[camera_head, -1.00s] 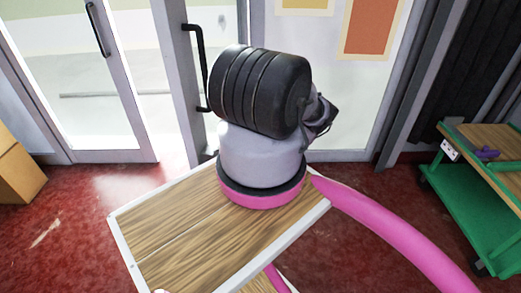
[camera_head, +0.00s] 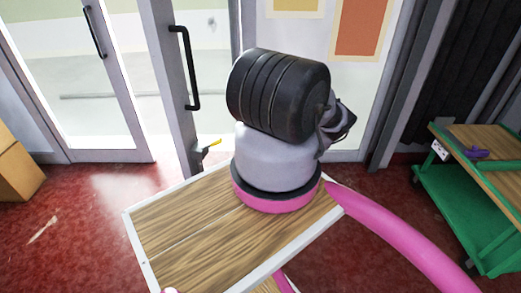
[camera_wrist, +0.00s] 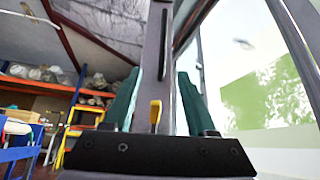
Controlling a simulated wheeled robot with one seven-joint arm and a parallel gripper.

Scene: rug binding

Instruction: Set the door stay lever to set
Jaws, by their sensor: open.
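The door stay lever (camera_head: 211,144) is a small yellow lever with a dark mount, low on the edge of the grey door frame in the head view. Its yellow tip points right and slightly up. In the wrist view a yellow upright piece, apparently the lever (camera_wrist: 155,112), shows between the two teal fingers of my gripper (camera_wrist: 158,92). The fingers are spread apart, with the grey door post behind them. I cannot tell how far the lever is from the fingertips. My gripper is hidden in the head view behind my arm.
A black door handle (camera_head: 187,68) stands on the grey door edge above the lever. A green cart (camera_head: 462,210) is at the right and a cardboard box (camera_head: 18,165) at the far left. Red floor (camera_head: 75,215) is clear at the left. Shelves (camera_wrist: 50,88) show in the wrist view.

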